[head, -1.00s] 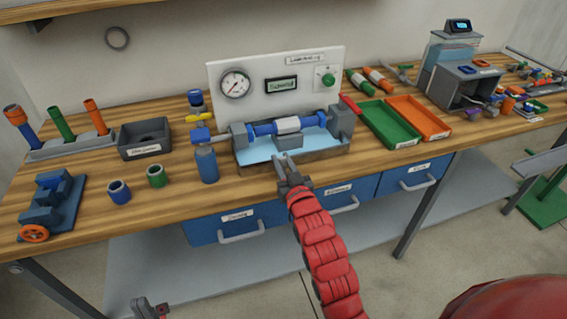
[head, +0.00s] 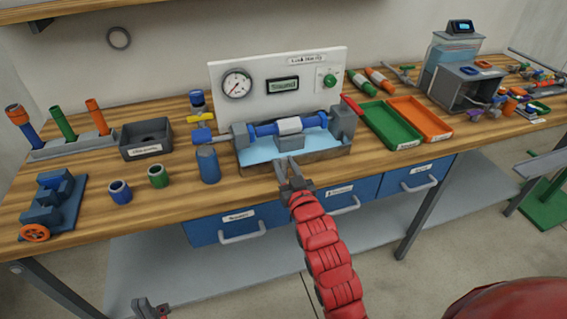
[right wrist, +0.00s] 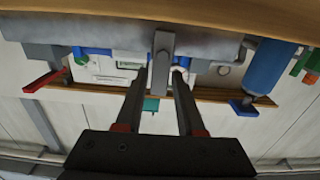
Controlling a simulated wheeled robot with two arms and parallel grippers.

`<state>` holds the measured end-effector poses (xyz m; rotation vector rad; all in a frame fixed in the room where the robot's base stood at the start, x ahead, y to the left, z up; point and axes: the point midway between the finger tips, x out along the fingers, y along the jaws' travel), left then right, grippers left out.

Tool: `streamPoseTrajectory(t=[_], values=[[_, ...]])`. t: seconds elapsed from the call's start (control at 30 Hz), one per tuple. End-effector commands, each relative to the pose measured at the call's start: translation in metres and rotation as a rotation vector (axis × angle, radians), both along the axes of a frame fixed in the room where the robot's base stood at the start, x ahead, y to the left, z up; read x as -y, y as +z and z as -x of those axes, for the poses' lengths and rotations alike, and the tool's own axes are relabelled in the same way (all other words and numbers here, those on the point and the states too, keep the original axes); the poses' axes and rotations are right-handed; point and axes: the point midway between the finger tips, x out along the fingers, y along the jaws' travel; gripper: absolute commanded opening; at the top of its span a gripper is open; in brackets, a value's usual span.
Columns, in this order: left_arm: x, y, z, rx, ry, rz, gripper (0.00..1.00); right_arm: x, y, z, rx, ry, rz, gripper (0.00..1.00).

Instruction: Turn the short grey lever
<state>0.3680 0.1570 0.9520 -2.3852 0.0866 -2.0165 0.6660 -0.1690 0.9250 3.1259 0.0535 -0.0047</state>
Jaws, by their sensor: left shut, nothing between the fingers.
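The short grey lever (right wrist: 163,52) shows in the right wrist view, pointing down the picture from the grey edge of the skid. My right gripper (right wrist: 160,76) is open, with one finger on each side of the lever's lower part and visible gaps; contact is not apparent. In the head view my right gripper (head: 290,166) is at the front of the test skid (head: 322,160), below the blue and white pipe (head: 290,125), and the lever is hard to make out there. My left gripper (head: 150,308) is low at the bottom left, shut and empty, away from the bench.
A red lever (head: 351,105) is at the skid's right end, a blue handle (head: 201,135) at its left. A blue-grey cylinder (head: 207,164) stands left of the skid. Green (head: 390,125) and orange (head: 420,118) trays lie right. Drawer handles (head: 243,235) project below the bench edge.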

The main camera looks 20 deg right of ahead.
Motion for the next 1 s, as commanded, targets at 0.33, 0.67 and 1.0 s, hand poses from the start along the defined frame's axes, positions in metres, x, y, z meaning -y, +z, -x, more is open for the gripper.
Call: streamPoseTrajectory(t=[0.33, 0.67, 1.0], values=[[0.000, 0.020, 0.000, 0.001, 0.000, 0.000, 0.00, 0.003, 0.006, 0.068, -0.007, -0.001, 0.000, 0.38], [0.000, 0.068, 0.000, 0.000, 0.000, 0.000, 0.00, 0.005, 0.005, 0.125, -0.007, -0.002, 0.000, 0.38], [0.000, 0.085, 0.000, 0.000, 0.000, 0.000, 0.00, 0.006, 0.001, 0.162, -0.003, 0.000, 0.001, 0.38]])
